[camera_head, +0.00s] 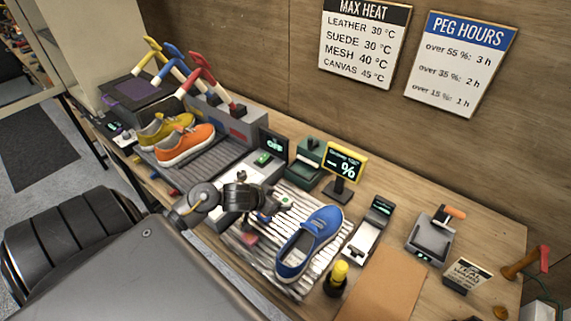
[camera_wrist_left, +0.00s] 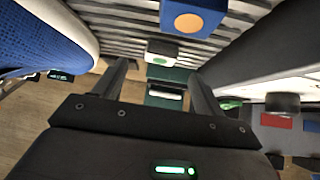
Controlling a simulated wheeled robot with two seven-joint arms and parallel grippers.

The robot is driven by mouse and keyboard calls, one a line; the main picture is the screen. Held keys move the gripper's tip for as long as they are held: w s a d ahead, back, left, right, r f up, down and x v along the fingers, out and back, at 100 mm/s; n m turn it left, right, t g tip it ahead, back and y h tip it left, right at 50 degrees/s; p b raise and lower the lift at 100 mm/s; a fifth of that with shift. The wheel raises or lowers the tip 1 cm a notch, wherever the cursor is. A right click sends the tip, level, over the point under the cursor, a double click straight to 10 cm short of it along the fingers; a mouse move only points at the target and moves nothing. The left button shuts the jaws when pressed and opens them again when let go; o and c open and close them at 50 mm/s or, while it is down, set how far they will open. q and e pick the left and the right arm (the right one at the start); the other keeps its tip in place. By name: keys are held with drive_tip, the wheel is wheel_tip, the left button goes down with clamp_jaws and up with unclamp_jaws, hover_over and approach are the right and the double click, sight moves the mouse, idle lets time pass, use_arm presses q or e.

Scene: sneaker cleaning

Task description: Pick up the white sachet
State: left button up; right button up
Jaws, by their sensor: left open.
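The white sachet (camera_head: 286,201), a small pale piece with a green mark, lies on the slatted rack (camera_head: 240,236) left of the blue sneaker (camera_head: 296,257). In the left wrist view it seems to be the white piece with a green oval (camera_wrist_left: 160,50), just beyond the fingertips. My left gripper (camera_head: 268,208) is low over the rack, close beside the sachet. In the wrist view its two fingers (camera_wrist_left: 158,78) are spread, with nothing clearly held between them. My right gripper is not in view.
A reddish packet (camera_head: 250,239) lies on the rack's left part. A yellow-capped bottle (camera_head: 337,277) stands right of the sneaker. A yellow-framed display (camera_head: 344,162) stands behind.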

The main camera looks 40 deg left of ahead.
sight(286, 200)
use_arm(q)
drive_tip(key=x, duration=0.5)
drive_tip(key=shift+w, duration=0.1)
drive_tip(key=shift+r, duration=0.1)
drive_tip(key=shift+c, duration=0.4)
drive_tip(key=c, duration=1)
